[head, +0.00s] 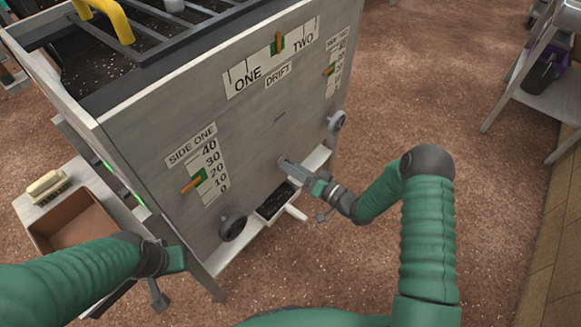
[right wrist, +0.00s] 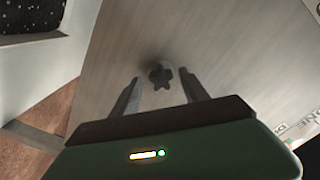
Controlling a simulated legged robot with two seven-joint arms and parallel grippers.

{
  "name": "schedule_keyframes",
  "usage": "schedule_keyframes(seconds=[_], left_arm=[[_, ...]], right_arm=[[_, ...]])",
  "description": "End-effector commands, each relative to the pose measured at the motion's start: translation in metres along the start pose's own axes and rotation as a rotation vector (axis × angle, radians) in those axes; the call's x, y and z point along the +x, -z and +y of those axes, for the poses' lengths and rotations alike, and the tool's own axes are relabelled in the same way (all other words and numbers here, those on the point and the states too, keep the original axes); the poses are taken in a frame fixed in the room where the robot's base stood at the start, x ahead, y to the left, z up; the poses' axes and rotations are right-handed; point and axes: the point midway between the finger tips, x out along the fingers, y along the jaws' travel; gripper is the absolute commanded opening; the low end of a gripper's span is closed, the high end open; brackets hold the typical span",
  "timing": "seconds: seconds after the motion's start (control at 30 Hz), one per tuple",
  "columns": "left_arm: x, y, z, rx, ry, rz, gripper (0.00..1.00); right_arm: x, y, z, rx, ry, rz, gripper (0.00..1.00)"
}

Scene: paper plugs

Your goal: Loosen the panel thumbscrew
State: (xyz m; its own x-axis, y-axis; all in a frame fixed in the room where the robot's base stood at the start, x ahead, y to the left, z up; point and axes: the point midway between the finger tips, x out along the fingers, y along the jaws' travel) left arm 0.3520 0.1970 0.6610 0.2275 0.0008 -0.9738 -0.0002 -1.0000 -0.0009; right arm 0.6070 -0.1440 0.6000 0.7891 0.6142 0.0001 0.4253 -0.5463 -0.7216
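The panel thumbscrew (right wrist: 161,77) is a small dark star-shaped knob on the grey panel (head: 270,130). In the right wrist view it lies between the tips of my two fingers, with a gap on each side. My right gripper (head: 284,163) is open and points at the lower middle of the panel. In the head view it hides the thumbscrew. My left gripper (head: 176,259) is low in front of the panel's left edge, away from the thumbscrew; whether it is open or shut does not show.
A dark handwheel (head: 232,227) is on the panel's lower left, another (head: 337,121) on its right. A dark tray (head: 276,201) and white handle (head: 297,213) are below my right gripper. A brown bin (head: 75,232) and brush (head: 46,185) are at left. Open floor lies to the right.

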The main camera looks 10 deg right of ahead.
Motion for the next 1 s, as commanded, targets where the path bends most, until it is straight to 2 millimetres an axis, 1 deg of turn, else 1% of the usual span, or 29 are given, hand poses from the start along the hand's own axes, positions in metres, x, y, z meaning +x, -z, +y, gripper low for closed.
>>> schedule_keyframes(seconds=[0.37,0.47,0.9,1.0], left_arm=[[0.0,0.0,0.0,0.0,0.0,0.0,0.0],[-0.002,0.0,0.0,0.0,0.0,0.0,0.0],[-0.013,0.003,0.0,0.0,0.0,0.0,0.0],[-0.013,0.003,0.0,0.0,0.0,0.0,0.0]], right_arm=[[0.0,0.0,0.0,0.001,0.001,-0.001,0.53],[-0.003,0.0,-0.001,0.002,0.0,-0.001,0.53],[-0.038,0.001,-0.001,0.002,-0.001,0.0,0.53],[-0.04,0.0,0.0,0.001,0.0,-0.001,0.53]])
